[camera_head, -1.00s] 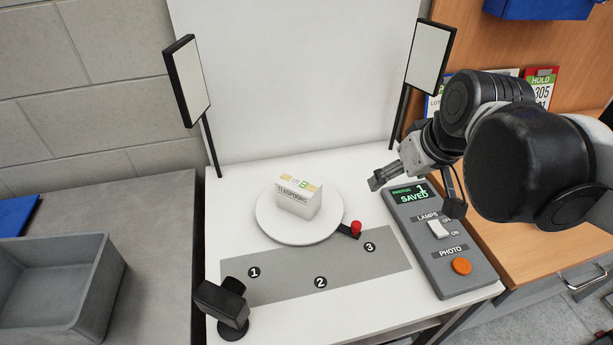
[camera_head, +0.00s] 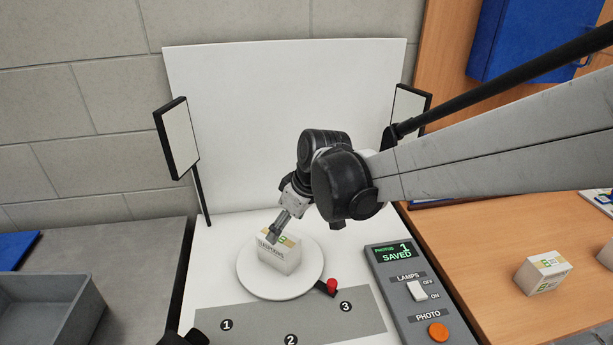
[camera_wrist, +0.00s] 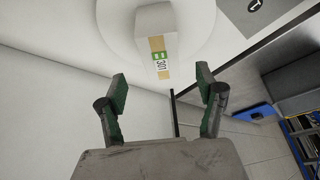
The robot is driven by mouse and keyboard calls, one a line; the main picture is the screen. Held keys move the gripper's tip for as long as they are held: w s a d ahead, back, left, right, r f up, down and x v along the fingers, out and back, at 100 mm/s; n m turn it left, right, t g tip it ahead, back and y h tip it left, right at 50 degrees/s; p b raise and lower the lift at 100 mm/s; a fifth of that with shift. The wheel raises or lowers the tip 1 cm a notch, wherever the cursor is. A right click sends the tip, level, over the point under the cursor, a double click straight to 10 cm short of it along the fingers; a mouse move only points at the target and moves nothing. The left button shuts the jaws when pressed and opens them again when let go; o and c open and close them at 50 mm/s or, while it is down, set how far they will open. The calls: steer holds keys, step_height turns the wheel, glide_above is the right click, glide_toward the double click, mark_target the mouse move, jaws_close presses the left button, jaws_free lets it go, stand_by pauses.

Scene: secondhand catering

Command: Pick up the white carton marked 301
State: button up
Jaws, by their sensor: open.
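The white carton marked 301 (camera_head: 279,254) sits on the round white turntable (camera_head: 256,287), with the word "TEASPOONS" on its front. In the wrist view the carton (camera_wrist: 154,32) lies ahead of the fingers, its tan and green label reading 301. My gripper (camera_head: 273,238) is beside and just above the carton's top in the head view. In the wrist view my gripper (camera_wrist: 160,85) has its two fingers spread wide with nothing between them. The carton appears beyond the fingertips, apart from them.
A control box (camera_head: 408,290) with screen reading "1 SAVED" stands to the right. A red knob (camera_head: 331,286) is at the turntable's edge. A lamp panel (camera_head: 177,138) stands left. Another carton (camera_head: 541,273) is on the wooden counter. A grey bin (camera_head: 55,300) is at left.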

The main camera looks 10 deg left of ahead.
mark_target(276, 244)
steer(key=x, duration=1)
steer(key=shift+w+a+f+p, duration=0.1)
steer(key=shift+a+f+p, duration=0.1)
steer(key=shift+p, duration=0.15)
steer(key=shift+a+f, duration=0.1)
steer(key=shift+f, duration=0.25)
steer(key=shift+f+b, duration=0.25)
steer(key=shift+b, duration=0.2)
stand_by(0.3)
steer(key=c, duration=1.7)
steer(key=shift+o, duration=0.2)
steer(key=shift+r+p, duration=0.2)
steer(key=shift+p, duration=0.1)
